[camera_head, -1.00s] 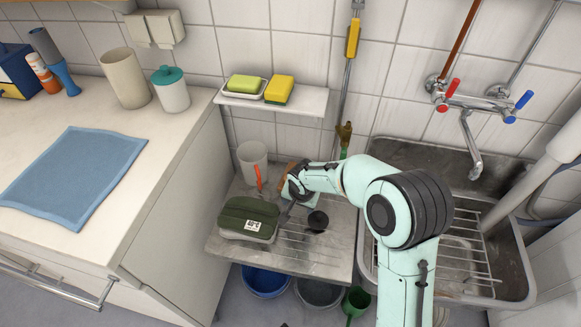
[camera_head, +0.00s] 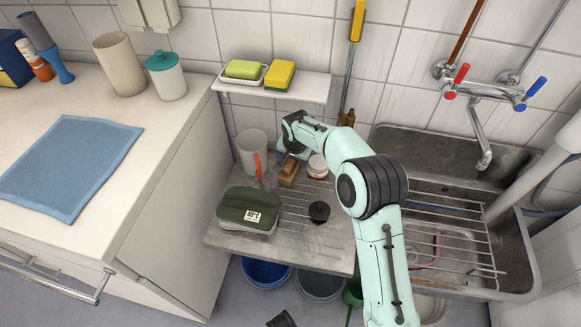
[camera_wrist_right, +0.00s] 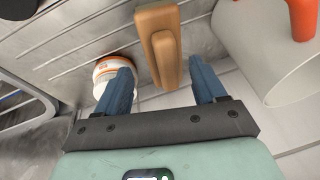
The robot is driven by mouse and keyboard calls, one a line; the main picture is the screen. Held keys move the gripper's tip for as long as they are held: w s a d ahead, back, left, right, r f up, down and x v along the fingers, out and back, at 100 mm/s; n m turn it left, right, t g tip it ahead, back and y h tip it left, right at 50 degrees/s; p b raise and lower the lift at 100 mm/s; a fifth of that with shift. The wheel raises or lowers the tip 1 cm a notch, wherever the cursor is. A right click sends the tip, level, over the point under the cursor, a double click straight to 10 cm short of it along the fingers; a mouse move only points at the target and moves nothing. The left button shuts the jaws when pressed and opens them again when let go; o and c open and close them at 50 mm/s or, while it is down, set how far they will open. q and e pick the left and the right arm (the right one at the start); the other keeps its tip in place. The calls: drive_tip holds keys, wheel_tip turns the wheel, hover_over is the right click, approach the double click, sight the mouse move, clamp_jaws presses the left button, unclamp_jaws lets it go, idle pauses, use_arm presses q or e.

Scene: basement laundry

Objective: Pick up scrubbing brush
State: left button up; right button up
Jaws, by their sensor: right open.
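The scrubbing brush (camera_head: 290,172) is a tan wooden block lying at the back of the grey draining board (camera_head: 280,250), beside the white mug. In the wrist view the brush (camera_wrist_right: 158,50) appears between the two blue fingers, beyond their tips, with a gap on each side. My right gripper (camera_head: 284,158) is open and empty, reaching down over the brush; it also shows in the wrist view (camera_wrist_right: 163,78). The brush's underside is hidden. My left gripper is not in view.
A green case (camera_head: 248,208) and a black round piece (camera_head: 319,211) lie nearer. A shelf (camera_head: 308,88) hangs above.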

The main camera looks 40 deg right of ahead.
sight(292, 162)
drive_tip(key=shift+w+d, duration=0.3)
drive_tip(key=shift+w, duration=0.15)
drive_tip(key=shift+b+x, duration=0.4)
drive_tip(key=shift+x, duration=0.85)
drive_tip(key=x, duration=0.2)
drive_tip(key=shift+w+f+b, duration=0.1)
drive_tip(key=shift+f+b, duration=0.2)
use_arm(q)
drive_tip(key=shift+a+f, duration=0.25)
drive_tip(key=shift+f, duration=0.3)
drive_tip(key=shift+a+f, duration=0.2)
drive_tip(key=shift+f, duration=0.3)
use_arm(e)
drive_tip(key=shift+r, duration=0.1)
drive_tip(key=c, duration=0.9)
